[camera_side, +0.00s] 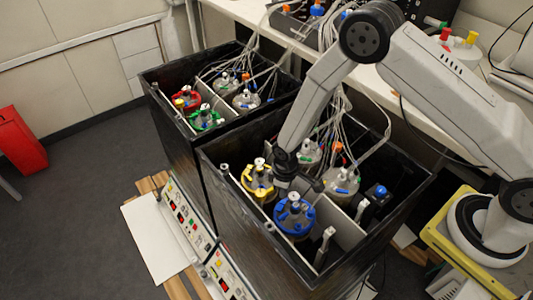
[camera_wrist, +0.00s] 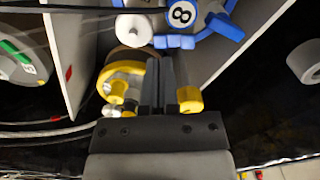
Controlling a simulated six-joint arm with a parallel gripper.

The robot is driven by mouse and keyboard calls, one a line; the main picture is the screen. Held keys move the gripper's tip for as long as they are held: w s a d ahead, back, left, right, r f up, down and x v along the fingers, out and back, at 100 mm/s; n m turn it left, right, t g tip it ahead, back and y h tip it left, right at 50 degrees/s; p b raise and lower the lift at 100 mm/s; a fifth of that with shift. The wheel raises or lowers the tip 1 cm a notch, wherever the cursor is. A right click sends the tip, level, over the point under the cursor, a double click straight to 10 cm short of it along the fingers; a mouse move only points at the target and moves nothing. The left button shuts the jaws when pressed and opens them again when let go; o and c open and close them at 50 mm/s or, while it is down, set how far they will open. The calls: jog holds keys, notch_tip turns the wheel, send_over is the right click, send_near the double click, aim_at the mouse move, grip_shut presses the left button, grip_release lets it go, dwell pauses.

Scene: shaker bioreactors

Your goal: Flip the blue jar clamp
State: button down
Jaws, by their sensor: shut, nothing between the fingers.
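The blue jar clamp (camera_side: 294,216) sits around the top of the front jar in the nearer black box. In the wrist view the blue clamp (camera_wrist: 175,41) shows at the top, with a round white label marked 8 beside it; the frame edge cuts off the rest. My gripper (camera_wrist: 160,60) points toward the blue clamp, with its two dark fingers together and empty. The fingertips appear just short of the clamp's near blue tab; I cannot tell whether they touch. In the side view my gripper is dark and partly lost among the jars behind the blue one.
A jar with a yellow clamp (camera_side: 258,179) stands close beside my gripper; its yellow parts (camera_wrist: 122,82) flank the fingers in the wrist view. White dividers (camera_side: 347,232), tubes and the black box's walls crowd the space. A second box (camera_side: 165,105) holds more jars.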

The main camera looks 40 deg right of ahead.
jog(key=shift+r, duration=2.05)
notch_tip(320, 180, up, 12)
jog(key=r+m+t, duration=0.1)
jog(key=m, duration=0.2)
send_over(284, 201)
jog(key=s+d, duration=0.4)
jog(key=d, duration=0.1)
jog(key=s+d+r+m+t, duration=0.1)
jog(key=s+d+r+m, duration=0.2)
jog(key=s+d+r, duration=0.2)
jog(key=shift+s+d+r+t, duration=0.3)
jog(key=shift+s+r, duration=0.9)
jog(key=shift+s, duration=0.7)
